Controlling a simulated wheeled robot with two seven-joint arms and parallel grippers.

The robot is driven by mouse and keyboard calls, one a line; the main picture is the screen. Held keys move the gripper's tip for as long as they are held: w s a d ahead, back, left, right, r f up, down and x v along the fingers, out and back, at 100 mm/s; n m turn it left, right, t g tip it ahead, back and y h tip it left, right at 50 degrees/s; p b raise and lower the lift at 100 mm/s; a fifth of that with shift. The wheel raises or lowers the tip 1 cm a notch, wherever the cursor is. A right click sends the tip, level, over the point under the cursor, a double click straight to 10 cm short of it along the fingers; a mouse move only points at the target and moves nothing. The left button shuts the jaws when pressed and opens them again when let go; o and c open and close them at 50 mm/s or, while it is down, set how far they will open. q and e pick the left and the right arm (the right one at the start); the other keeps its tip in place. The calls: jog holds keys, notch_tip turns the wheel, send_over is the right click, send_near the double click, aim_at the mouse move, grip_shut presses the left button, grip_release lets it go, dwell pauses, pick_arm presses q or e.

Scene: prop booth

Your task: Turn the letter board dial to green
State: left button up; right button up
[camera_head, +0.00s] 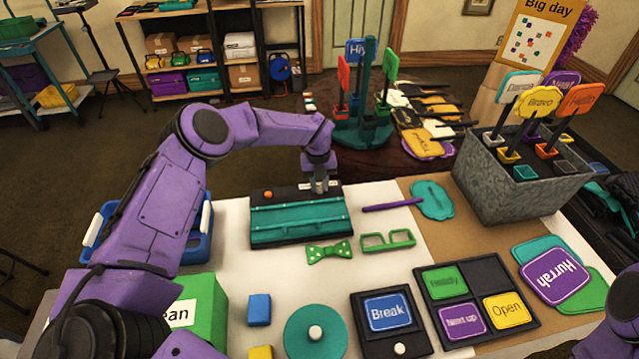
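A teal board in a black frame (300,218), which looks like the letter board, lies near the back of the white table top. Its black top strip carries a round orange spot (268,194) at the left. My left gripper (320,187) points down at the right part of that strip, at or just above it. The fingers are small and dark here, and I cannot tell whether they are open or shut, or touching anything. No dial shows clearly; the gripper may hide it. My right gripper is out of view.
A teal stand with signs (362,132) rises behind. A grey planter of signs (520,190) stands right. A blue crate (198,248) is left.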

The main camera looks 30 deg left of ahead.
pick_arm(q)
grip_shut()
jog(key=shift+f+m+b, duration=0.2)
jog(key=shift+m+b, duration=0.6)
jog(key=shift+b, duration=0.25)
jog(key=m+b, duration=0.2)
jog(key=m, duration=0.1)
jog(key=m+b, duration=0.1)
jog(key=m, duration=0.2)
jog(key=shift+r+m+b, duration=0.15)
jog(key=shift+m+b, duration=0.25)
jog(key=shift+m, duration=1.6)
